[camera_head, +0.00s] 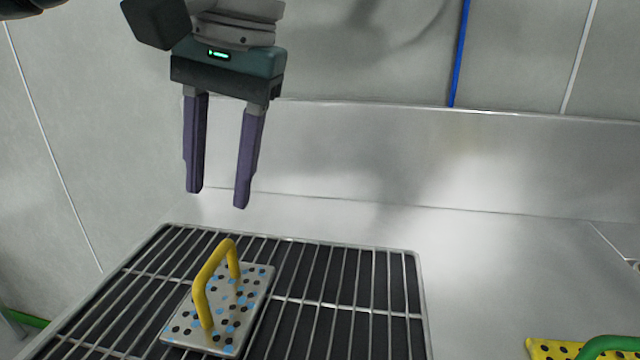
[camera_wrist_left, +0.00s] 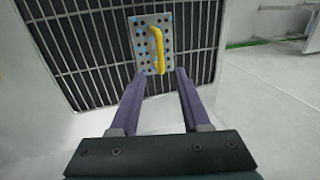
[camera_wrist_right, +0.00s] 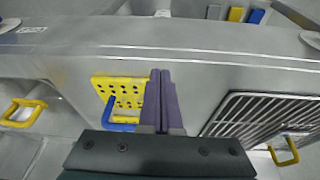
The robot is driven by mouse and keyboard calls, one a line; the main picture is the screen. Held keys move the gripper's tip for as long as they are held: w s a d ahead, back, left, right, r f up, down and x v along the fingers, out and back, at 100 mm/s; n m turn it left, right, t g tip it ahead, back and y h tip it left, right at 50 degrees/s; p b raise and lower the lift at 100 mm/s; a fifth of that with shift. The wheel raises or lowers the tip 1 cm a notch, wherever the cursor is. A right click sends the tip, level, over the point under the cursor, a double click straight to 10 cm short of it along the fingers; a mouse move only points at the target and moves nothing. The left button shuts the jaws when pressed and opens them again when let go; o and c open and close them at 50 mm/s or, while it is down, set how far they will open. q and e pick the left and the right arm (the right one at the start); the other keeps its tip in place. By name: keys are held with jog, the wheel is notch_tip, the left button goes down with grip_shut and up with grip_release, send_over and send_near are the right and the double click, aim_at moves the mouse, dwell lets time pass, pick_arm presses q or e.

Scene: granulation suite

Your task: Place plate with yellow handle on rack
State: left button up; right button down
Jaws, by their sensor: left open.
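The plate with the yellow handle (camera_head: 240,309) is pale with black and blue dots. It lies flat on the wire rack (camera_head: 335,303), handle up, toward the rack's left side. The plate also shows in the left wrist view (camera_wrist_left: 142,42), just beyond the fingertips. My left gripper (camera_head: 219,200) is open and empty above and behind the plate, clear of it. My right gripper (camera_wrist_right: 160,75) shows only in its own wrist view. Its fingers are together with nothing visible between them.
A yellow plate with a green handle (camera_head: 540,348) lies at the lower right of the head view. The right wrist view shows a yellow perforated plate with a blue handle (camera_wrist_right: 130,92). A steel backsplash (camera_head: 350,160) rises behind.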

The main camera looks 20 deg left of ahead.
pick_arm(q)
jog(key=s+d+f+m+h, duration=0.1)
jog(key=s+d+f+m, duration=0.1)
jog(key=s+d+f, duration=0.1)
jog(key=s+d+f+m+t+h, duration=0.1)
jog(key=s+d+f+m+h, duration=0.1)
jog(key=d+f, duration=0.3)
jog(key=s+d+f+m+t+h, duration=0.1)
jog(key=s+d+f+m+h, duration=0.1)
jog(key=s+d+f, duration=0.2)
jog(key=shift+s+d, duration=0.3)
jog(key=shift+d, duration=0.5)
jog(key=shift+t, duration=0.8)
jog(key=s, duration=0.1)
jog(key=s+a+f, duration=0.1)
jog(key=s+a, duration=0.1)
jog(key=shift+s+f, duration=0.2)
jog(key=shift+s, duration=0.15)
jog(key=s+a, duration=0.1)
jog(key=a, duration=0.1)
jog(key=s+a+y, duration=0.1)
jog(key=s+a, duration=0.1)
jog(key=a, duration=0.1)
jog(key=s+a+n+y, duration=0.1)
jog(key=s+a, duration=0.1)
jog(key=shift+s+a+f+t, duration=0.25)
jog(key=shift+t, duration=0.05)
